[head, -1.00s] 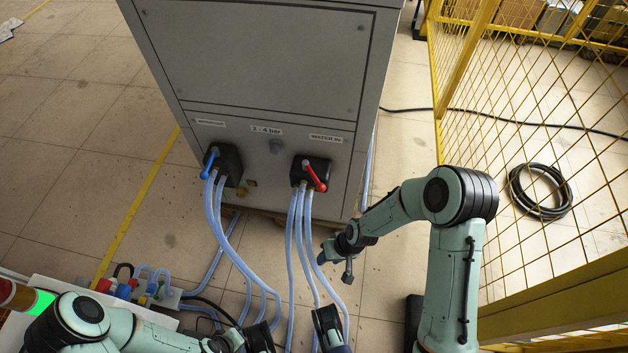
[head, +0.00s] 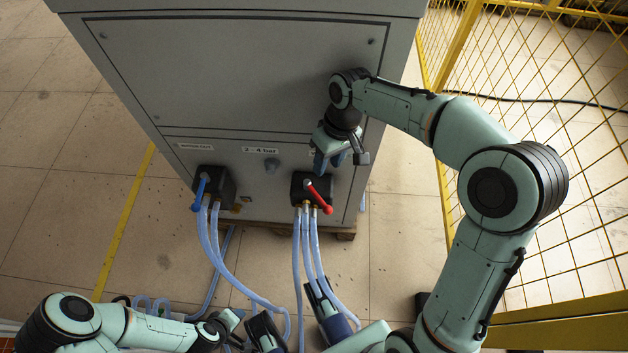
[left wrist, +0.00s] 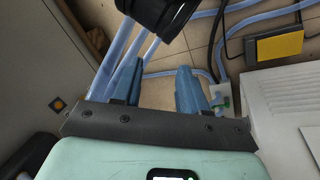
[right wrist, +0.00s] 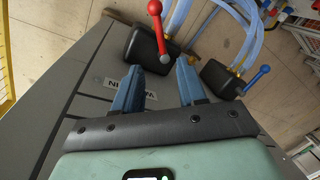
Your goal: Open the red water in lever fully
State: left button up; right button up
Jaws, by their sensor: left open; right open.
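The red water in lever (head: 319,198) is on a black valve block (head: 299,188) low on the grey cabinet's front. In the head view it slants down to the right. The red lever also shows in the right wrist view (right wrist: 160,30), beyond the fingertips. My right gripper (head: 329,165) is open and empty, just above the lever and apart from it; in the right wrist view the gap between its fingers (right wrist: 160,85) faces the block. My left gripper (left wrist: 157,75) is open and low at the front, with hoses near its fingers.
A blue lever (head: 201,192) is on a second black valve block (head: 222,183) to the left. Clear blue hoses (head: 310,255) hang from both blocks to the floor. A yellow mesh fence (head: 520,60) stands at the right.

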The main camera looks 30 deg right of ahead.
jog(key=b, duration=0.2)
send_over(318, 196)
jog(key=d, duration=0.1)
notch_tip(318, 196, down, 7)
notch_tip(318, 196, down, 4)
jog(key=shift+a+b, duration=0.15)
jog(key=shift+b, duration=0.55)
pick_arm(q)
jog(key=shift+a+f, duration=0.4)
jog(key=shift+f, duration=0.5)
jog(key=shift+a+f, duration=0.4)
jog(key=shift+f, duration=0.5)
jog(key=shift+a+f, duration=0.4)
jog(key=shift+f, duration=0.5)
pick_arm(e)
jog(key=shift+a+f, duration=0.15)
jog(key=shift+f, duration=0.4)
grip_shut()
